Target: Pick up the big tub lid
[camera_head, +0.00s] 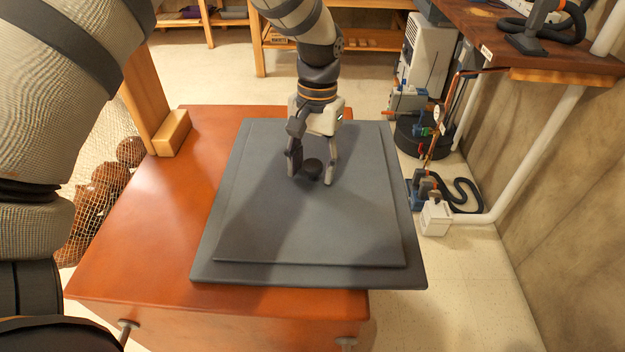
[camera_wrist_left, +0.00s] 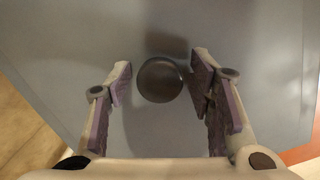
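The big tub lid (camera_head: 310,235) is a flat, dark grey square slab with a stepped edge and a round black knob (camera_head: 313,168) on top. It lies on a reddish-brown wooden chest (camera_head: 140,255) and extends past its right edge. My left gripper (camera_head: 310,180) points down over the far half of the lid, fingers spread on either side of the knob. In the left wrist view the knob (camera_wrist_left: 160,80) sits between the open fingertips (camera_wrist_left: 161,72), with a gap on both sides. My right gripper is not in view.
A wooden block (camera_head: 172,133) and post stand at the chest's far left corner. A workbench (camera_head: 490,45) with tools is at the upper right. A white pipe (camera_head: 520,180) and pump gear (camera_head: 425,190) stand along the right wall. Floor between is partly clear.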

